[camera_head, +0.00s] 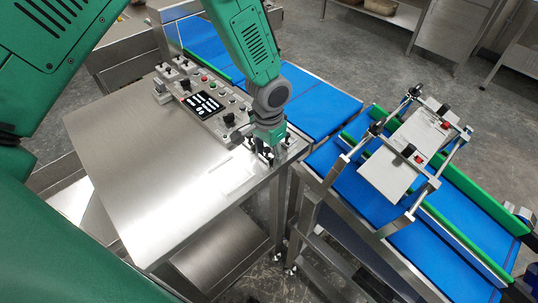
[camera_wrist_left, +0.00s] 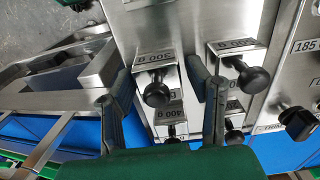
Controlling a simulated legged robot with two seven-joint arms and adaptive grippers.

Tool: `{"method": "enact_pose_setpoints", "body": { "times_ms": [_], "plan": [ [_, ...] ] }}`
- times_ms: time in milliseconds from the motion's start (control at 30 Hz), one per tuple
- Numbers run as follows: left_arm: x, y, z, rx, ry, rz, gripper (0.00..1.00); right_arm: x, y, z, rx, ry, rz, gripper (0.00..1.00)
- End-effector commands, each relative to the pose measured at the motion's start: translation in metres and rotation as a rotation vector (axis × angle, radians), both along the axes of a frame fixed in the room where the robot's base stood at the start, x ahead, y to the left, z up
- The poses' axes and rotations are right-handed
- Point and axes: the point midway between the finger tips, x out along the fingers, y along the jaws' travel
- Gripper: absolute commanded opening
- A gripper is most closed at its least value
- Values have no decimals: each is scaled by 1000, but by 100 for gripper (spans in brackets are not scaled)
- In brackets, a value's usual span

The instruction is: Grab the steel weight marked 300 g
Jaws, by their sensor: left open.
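The steel weight marked 300 g (camera_wrist_left: 155,63), a block with a black knob, stands in the middle of the left wrist view, its label upside down. My left gripper (camera_wrist_left: 160,76) is open, with one dark finger on either side of this weight; whether they touch it is unclear. A weight marked 400 g (camera_wrist_left: 169,111) is just below it in the picture. Another weight (camera_wrist_left: 238,52) is to the right, its label hard to read, with one more below it. In the head view my left gripper (camera_head: 266,143) is low at the table's right corner, hiding most of the weights. My right gripper is not in view.
The steel table (camera_head: 140,165) is bare across its middle. A control panel (camera_head: 205,103) with knobs and a display runs along its back edge. Blue conveyors (camera_head: 305,105) lie behind and to the right, with a grey device (camera_head: 405,150) over the right one.

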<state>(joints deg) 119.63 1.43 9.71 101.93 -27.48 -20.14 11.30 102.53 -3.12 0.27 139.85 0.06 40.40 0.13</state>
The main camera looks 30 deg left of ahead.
Motion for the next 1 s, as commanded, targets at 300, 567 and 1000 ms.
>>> {"method": "enact_pose_setpoints", "body": {
  "times_ms": [300, 567, 1000],
  "plan": [
    [0, 0, -2, 0, -2, -1, 27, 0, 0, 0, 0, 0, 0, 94],
    [1, 0, -2, 0, -3, -1, 0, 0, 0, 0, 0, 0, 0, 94],
    [1, 0, 54, -2, -8, -1, 0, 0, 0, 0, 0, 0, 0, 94]
  ]
}}
